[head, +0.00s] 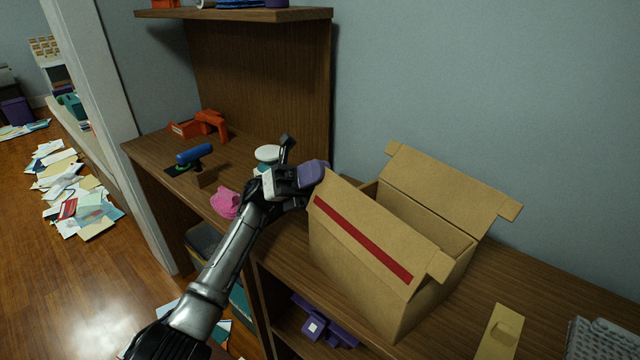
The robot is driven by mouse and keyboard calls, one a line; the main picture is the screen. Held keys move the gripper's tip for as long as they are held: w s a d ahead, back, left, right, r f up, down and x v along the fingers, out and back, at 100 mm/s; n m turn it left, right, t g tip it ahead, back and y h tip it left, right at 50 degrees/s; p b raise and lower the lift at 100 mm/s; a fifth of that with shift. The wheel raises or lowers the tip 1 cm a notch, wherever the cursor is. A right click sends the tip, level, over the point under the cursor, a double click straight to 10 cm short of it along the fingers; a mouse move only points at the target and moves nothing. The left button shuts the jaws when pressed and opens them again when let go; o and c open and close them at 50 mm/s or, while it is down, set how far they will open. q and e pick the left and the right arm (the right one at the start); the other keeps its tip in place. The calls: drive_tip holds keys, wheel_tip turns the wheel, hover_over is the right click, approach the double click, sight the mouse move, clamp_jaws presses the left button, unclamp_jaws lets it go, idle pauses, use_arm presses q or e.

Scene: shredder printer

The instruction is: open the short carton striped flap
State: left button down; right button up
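A brown cardboard carton (355,290) stands on the wooden desk in the head view. Its flap with a red stripe (350,232) is along the near left side, raised and leaning. The opposite plain flap (445,180) is raised toward the wall, and the carton's inside shows between them. My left gripper (297,163) is at the upper left corner of the striped flap, its fingers apart. A purple shape (313,173) shows at the gripper beside that corner; I cannot tell whether they touch. My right gripper is not in view.
On the desk are a pink item (225,203), a blue roller-like item (195,154), an orange tape dispenser (211,124) and a white round item (267,154). A tan piece (501,332) and a grey keyboard-like item (601,339) lie right of the carton. A purple object (325,322) sits below.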

use_arm(q)
drive_tip(key=shift+s+a+m+g, duration=0.1)
drive_tip(key=shift+m+g, duration=0.4)
drive_tip(key=shift+m, duration=0.1)
drive_tip(key=c, duration=1.6)
unclamp_jaws()
